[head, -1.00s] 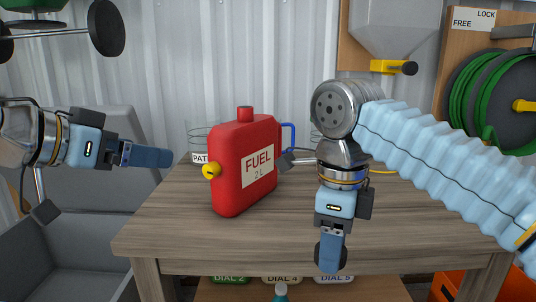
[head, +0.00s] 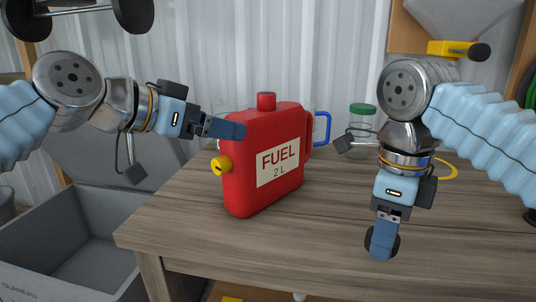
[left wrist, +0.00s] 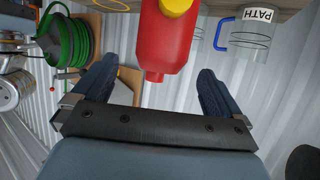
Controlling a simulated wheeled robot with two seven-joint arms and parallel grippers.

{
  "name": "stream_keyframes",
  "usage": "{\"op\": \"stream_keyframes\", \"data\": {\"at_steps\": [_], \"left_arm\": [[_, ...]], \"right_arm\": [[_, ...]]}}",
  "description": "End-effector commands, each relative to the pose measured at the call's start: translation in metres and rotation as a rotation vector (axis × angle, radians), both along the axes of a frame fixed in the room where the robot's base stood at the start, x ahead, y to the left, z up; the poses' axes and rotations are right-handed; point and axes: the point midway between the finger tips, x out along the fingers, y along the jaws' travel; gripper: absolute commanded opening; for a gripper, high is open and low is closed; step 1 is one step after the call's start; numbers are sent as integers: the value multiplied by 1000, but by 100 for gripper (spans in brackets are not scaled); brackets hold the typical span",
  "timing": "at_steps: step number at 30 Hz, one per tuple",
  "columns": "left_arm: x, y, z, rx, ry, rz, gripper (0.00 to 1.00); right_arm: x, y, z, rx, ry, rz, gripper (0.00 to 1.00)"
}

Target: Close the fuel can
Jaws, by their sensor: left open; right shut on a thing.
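The red fuel can (head: 240,185) stands upright on the wooden table, with a red top piece (head: 266,101) and a yellow round part (head: 220,165) low on its left side. My left gripper (head: 232,128) is open, its fingertips at the can's upper left edge. In the left wrist view the can (left wrist: 165,40) appears upside down, its red top between the spread fingers; I see no contact. My right gripper (head: 382,248) points down near the table's front edge, shut on a dark round thing (head: 394,243) partly hidden by the fingers.
A clear jar with a green lid (head: 362,108) and a blue-handled glass (head: 321,128) stand behind the can. A grey bin (head: 75,245) is left of the table (head: 320,215). A yellow valve (head: 455,48) hangs at upper right. The table front is mostly clear.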

Motion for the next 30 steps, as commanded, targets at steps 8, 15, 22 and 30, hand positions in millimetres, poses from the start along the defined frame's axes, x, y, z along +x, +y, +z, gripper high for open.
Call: {"op": "stream_keyframes", "data": {"at_steps": [8, 15, 22, 30], "left_arm": [[22, -24, -13, 0, 2, -1, 100], [23, -24, -14, 0, 0, 0, 100], [33, -33, -20, 1, 2, -2, 100], [55, -55, -35, 1, 1, -2, 100]], "right_arm": [[0, 0, 5, 0, 0, 0, 23], [0, 0, 5, 0, 0, 0, 23], [0, 0, 8, 0, 0, 0, 23], [0, 0, 15, 0, 0, 0, 23]]}}
